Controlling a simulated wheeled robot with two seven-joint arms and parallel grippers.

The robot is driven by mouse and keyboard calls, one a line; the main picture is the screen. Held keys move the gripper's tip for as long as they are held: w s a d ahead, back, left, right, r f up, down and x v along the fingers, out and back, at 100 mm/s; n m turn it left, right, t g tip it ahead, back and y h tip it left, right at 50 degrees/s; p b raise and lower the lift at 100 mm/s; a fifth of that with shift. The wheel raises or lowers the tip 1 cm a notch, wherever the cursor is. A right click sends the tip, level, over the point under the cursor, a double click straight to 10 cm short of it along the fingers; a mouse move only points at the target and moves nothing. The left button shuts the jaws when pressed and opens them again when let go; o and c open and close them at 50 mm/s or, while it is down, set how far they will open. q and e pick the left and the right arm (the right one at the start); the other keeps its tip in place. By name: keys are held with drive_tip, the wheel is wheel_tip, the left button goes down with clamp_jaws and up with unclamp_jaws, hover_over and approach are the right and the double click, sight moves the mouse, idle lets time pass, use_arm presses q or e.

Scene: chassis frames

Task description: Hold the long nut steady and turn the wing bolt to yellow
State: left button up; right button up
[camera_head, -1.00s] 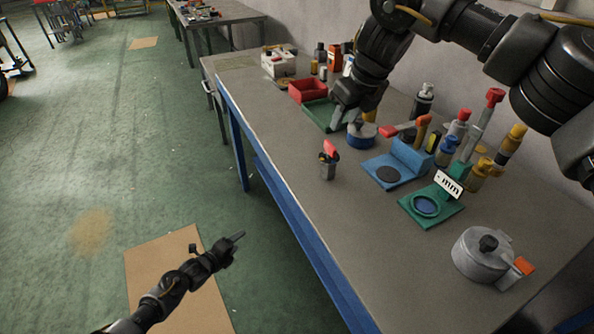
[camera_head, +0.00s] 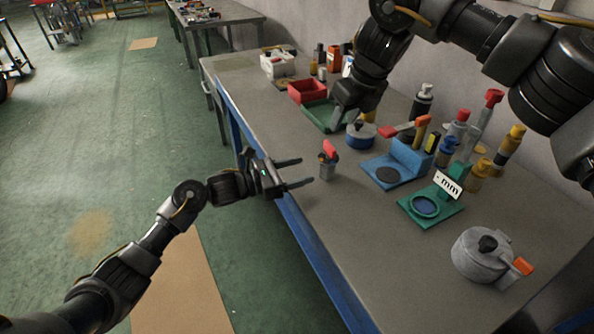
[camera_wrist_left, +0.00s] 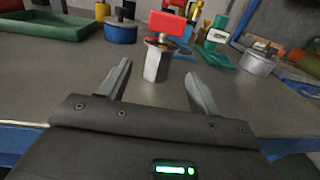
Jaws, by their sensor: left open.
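The long nut (camera_head: 327,172) is a grey upright hexagonal piece standing on the workbench near its front edge. The wing bolt (camera_head: 330,150) is set in its top, with a red wing. In the left wrist view the nut (camera_wrist_left: 155,64) stands ahead, roughly between the finger lines, under the wide red wing (camera_wrist_left: 167,23). My left gripper (camera_head: 306,171) is open and empty, its fingers pointing at the nut from the left, just short of it. My right gripper (camera_head: 347,114) hangs by the blue round container; its fingers are too unclear to judge.
The blue round container (camera_head: 361,136), blue fixture (camera_head: 399,174), green fixture (camera_head: 447,207) and grey lidded pot (camera_head: 478,257) stand right of the nut. A green tray (camera_head: 318,115) and red bin (camera_head: 308,91) are behind. The bench top in front of the pot is clear.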

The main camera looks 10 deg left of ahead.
use_arm(q)
drive_tip(key=x, duration=1)
drive_tip(key=shift+w+d+f, duration=0.1)
drive_tip(key=shift+w+d, duration=0.05)
drive_tip(key=shift+d, duration=0.25)
drive_tip(key=c, duration=1.2)
use_arm(e)
drive_tip(key=shift+c, duration=0.3)
use_arm(q)
drive_tip(key=shift+c, duration=0.2)
use_arm(e)
drive_tip(key=m+t+y, duration=0.3)
drive_tip(key=t+y, duration=0.1)
drive_tip(key=t, duration=0.5)
approach(331, 146)
drive_tip(key=x, duration=1)
drive_tip(key=shift+w+a+f, duration=0.15)
drive_tip(key=shift+w+f, duration=0.05)
drive_tip(key=shift+w, duration=0.05)
